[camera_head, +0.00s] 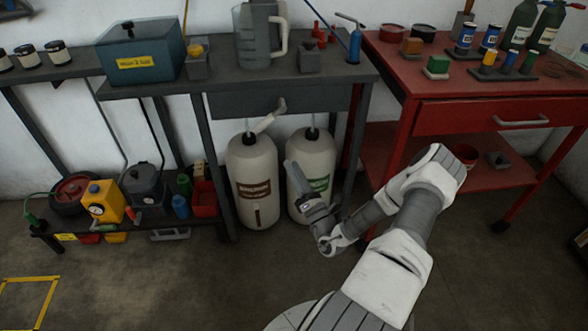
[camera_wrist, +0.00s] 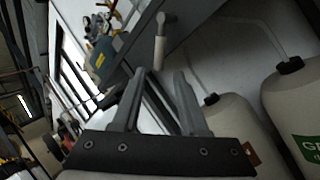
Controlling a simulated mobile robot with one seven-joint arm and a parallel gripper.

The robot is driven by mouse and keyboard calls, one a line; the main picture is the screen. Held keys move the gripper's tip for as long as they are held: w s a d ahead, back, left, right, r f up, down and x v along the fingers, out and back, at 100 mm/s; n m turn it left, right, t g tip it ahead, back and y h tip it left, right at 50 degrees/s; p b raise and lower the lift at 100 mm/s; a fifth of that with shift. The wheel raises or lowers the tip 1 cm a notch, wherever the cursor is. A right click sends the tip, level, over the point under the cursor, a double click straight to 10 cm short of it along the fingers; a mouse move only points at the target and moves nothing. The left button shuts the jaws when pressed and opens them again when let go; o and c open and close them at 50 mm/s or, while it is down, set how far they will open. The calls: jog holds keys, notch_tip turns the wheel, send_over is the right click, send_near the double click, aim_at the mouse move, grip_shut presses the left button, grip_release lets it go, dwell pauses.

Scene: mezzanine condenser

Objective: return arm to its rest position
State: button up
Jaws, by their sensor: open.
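My gripper (camera_head: 298,180) is raised in front of two pale jugs, with its fingers pointing up and away from me. It hides part of the right jug in the head view. In the wrist view my gripper (camera_wrist: 160,95) shows two grey fingers standing apart with nothing between them. My arm bends over the floor at the centre right, in front of the red cart.
The left jug (camera_head: 252,180) and the green-labelled jug (camera_head: 318,150) stand under the grey workbench (camera_head: 235,77). The red cart (camera_head: 430,110) is at right. A low shelf (camera_head: 135,232) with small equipment is at left. Open floor (camera_head: 150,290) lies in front.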

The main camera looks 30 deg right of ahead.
jog(key=shift+r, duration=0.1)
dwell(0.4)
jog(key=s+a+r+n+g+y, duration=0.1)
jog(key=a+r+n+g+y, duration=0.65)
jog(key=a+n+y, duration=0.35)
jog(key=s+a+r+n+g+y, duration=0.1)
jog(key=a+r+n+g+y, duration=0.6)
jog(key=a+n, duration=0.55)
jog(key=s+a+r+n+g+h, duration=0.1)
jog(key=s+a+n+g+h, duration=0.1)
jog(key=s+a+n+g, duration=0.55)
jog(key=s+r+n+h, duration=0.7)
jog(key=s+n+h, duration=0.4)
jog(key=s+h, duration=0.1)
jog(key=d+r+n+t+h, duration=0.2)
jog(key=d+r+n+t, duration=0.1)
jog(key=d, duration=0.5)
notch_tip(320, 180, up, 2)
jog(key=shift+s+r+n+t, duration=0.1)
jog(key=shift+s+n+t, duration=0.25)
jog(key=shift+t, duration=0.45)
jog(key=shift+w+a, duration=0.1)
